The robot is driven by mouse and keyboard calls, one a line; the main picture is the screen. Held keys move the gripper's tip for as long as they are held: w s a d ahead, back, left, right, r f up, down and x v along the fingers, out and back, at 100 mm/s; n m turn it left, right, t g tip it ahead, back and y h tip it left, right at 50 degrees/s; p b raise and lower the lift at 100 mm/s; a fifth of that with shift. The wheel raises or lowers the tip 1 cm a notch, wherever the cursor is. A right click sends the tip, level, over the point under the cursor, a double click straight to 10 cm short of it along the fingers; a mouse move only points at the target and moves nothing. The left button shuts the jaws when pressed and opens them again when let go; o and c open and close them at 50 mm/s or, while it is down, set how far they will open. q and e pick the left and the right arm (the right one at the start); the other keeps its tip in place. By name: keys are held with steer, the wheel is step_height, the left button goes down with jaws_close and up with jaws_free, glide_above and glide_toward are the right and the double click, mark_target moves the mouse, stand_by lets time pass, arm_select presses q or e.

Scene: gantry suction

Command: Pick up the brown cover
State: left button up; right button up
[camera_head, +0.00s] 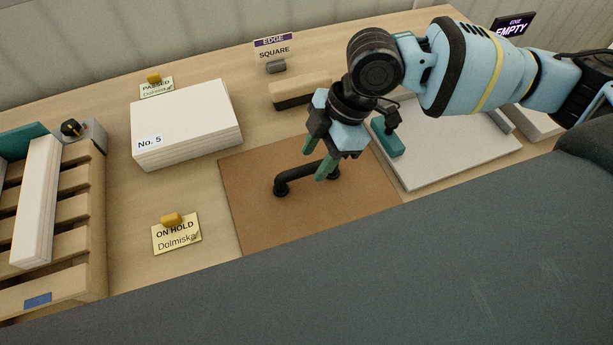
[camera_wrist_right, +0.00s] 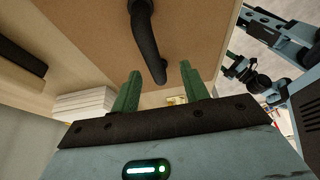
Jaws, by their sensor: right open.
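The brown cover (camera_head: 258,195) is a flat brown board lying on the wooden table, with a black bar handle (camera_head: 298,181) standing up from it. My right gripper (camera_head: 318,161) is over the cover at the handle, its two green fingers apart and pointing down. In the right wrist view the black handle (camera_wrist_right: 147,40) shows ahead of the open green fingers (camera_wrist_right: 160,72), roughly in line with the gap between them. Whether a finger touches the handle I cannot tell. The right arm and gripper hide part of the cover and handle.
A white stack marked No. 5 (camera_head: 187,128) stands left of the cover. A white slab (camera_head: 450,150) with a teal block (camera_head: 388,142) is close on the right.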

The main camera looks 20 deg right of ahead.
mark_target(310, 166)
steer(key=shift+w+f, duration=0.1)
steer(key=shift+f, duration=0.2)
steer(key=shift+w+x, duration=0.15)
steer(key=shift+x, duration=1.1)
steer(key=shift+w+x, duration=0.15)
steer(key=shift+x, duration=1.15)
steer(key=shift+d, duration=0.1)
steer(key=shift+c, duration=0.5)
jaws_close()
